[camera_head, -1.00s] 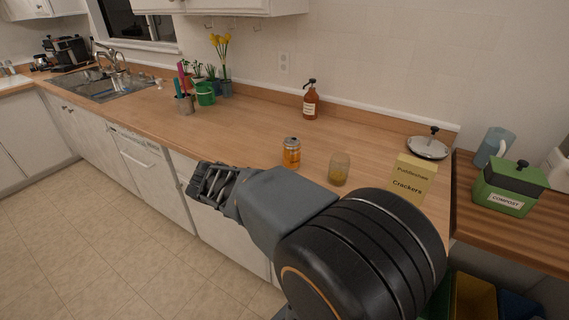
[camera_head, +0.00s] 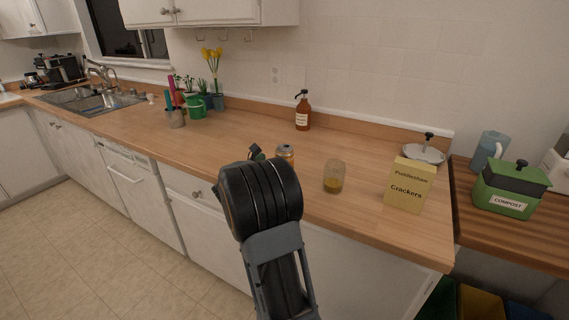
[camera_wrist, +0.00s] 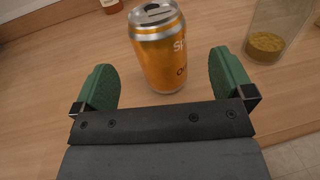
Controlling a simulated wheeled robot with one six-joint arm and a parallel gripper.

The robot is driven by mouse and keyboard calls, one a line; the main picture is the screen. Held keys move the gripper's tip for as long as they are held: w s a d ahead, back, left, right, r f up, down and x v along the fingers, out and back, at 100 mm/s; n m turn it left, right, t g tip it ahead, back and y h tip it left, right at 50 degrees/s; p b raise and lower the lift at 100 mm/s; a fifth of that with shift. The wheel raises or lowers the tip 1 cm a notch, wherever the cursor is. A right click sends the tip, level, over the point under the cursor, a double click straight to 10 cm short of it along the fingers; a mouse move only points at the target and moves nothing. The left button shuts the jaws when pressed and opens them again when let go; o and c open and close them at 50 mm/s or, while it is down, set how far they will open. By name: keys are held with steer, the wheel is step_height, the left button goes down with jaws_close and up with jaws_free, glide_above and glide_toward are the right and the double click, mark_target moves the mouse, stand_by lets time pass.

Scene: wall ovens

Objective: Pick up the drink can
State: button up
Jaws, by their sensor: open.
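The drink can (camera_head: 285,152) is orange with a silver top and stands upright on the wooden counter. Its lower part is hidden behind my arm in the head view. In the wrist view the can (camera_wrist: 161,50) stands just ahead of my gripper (camera_wrist: 168,85), roughly centred between the two green fingers. The fingers are spread wide, with a gap on each side of the can, and nothing is held. In the head view the gripper is mostly hidden behind my arm, with one green fingertip showing left of the can.
A glass jar (camera_head: 333,177) with yellowish contents stands close to the right of the can. A yellow crackers box (camera_head: 408,186) is further right. The counter to the left of the can is clear up to the pots.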

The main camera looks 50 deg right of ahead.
mark_target(285, 155)
steer(key=shift+w+d+r+p, duration=0.1)
steer(key=shift+w+d+p, duration=0.1)
steer(key=shift+d, duration=1.6)
steer(key=shift+w+d+r+p, duration=0.1)
steer(key=shift+w+d, duration=0.05)
steer(key=shift+d, duration=1.6)
steer(key=c, duration=1)
